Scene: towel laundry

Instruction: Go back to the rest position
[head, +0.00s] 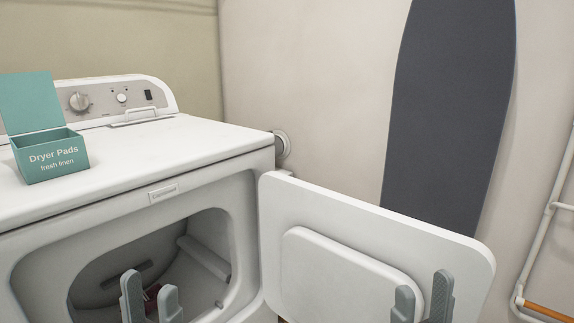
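My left gripper (150,298) shows at the bottom of the head view, in front of the dryer's open drum mouth. Its two grey fingers stand apart with a gap between them, and I see nothing held. My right gripper (422,302) shows at the bottom right, in front of the open dryer door (380,230). Its fingers are also apart with nothing between them. The white dryer (190,150) stands at the left with its door swung out to the right.
An open teal box of dryer pads (50,157) stands on the dryer top at the left. A dark grey ironing board (445,110) leans on the wall behind the door. A white rack (545,230) stands at the far right. The dryer top's right part is clear.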

